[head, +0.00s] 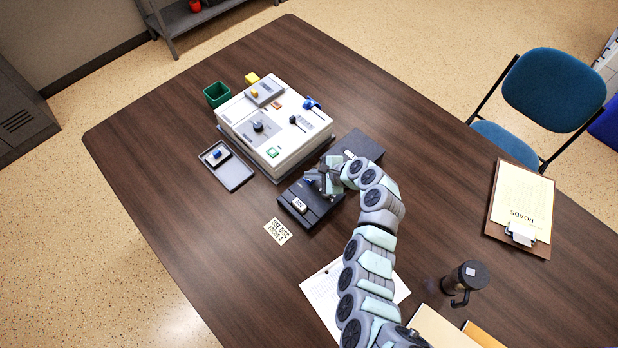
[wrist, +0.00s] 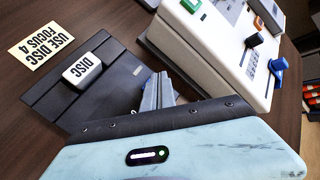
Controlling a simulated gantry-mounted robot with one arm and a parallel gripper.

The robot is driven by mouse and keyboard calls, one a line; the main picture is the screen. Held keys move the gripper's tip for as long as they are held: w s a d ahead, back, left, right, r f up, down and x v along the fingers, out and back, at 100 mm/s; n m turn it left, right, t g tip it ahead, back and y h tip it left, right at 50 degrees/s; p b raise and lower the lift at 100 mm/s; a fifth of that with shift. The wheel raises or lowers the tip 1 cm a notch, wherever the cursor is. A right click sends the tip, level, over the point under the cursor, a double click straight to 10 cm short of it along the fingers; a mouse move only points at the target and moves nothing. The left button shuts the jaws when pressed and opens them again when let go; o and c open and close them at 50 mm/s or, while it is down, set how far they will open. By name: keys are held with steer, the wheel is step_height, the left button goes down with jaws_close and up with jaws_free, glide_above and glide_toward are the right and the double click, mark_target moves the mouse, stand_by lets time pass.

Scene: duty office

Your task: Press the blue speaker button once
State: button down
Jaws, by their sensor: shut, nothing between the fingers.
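A black desk unit (head: 325,207) sits on the table with a white key marked DISC (head: 299,204); the unit also shows in the wrist view (wrist: 55,100). A small blue patch (head: 308,181), perhaps the speaker button, shows on the unit beside my gripper (head: 320,181). My gripper points down over the unit, its fingers shut and empty. In the wrist view the fingertips (wrist: 158,90) are close above the unit, right of the DISC key (wrist: 82,69).
A white control box (head: 275,125) with a knob, coloured buttons and a blue part (head: 312,103) stands close behind the unit. A grey tray (head: 232,175) holds a small blue-topped piece (head: 216,153). A clipboard (head: 520,205) and dark mug (head: 466,279) lie right. The table's left is clear.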

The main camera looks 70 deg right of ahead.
steer(key=shift+f, duration=0.35)
steer(key=shift+r, duration=0.1)
stand_by(0.4)
steer(key=shift+r+p, duration=0.55)
steer(key=shift+r, duration=0.2)
step_height(320, 180, up, 5)
steer(key=p, duration=0.4)
stand_by(0.8)
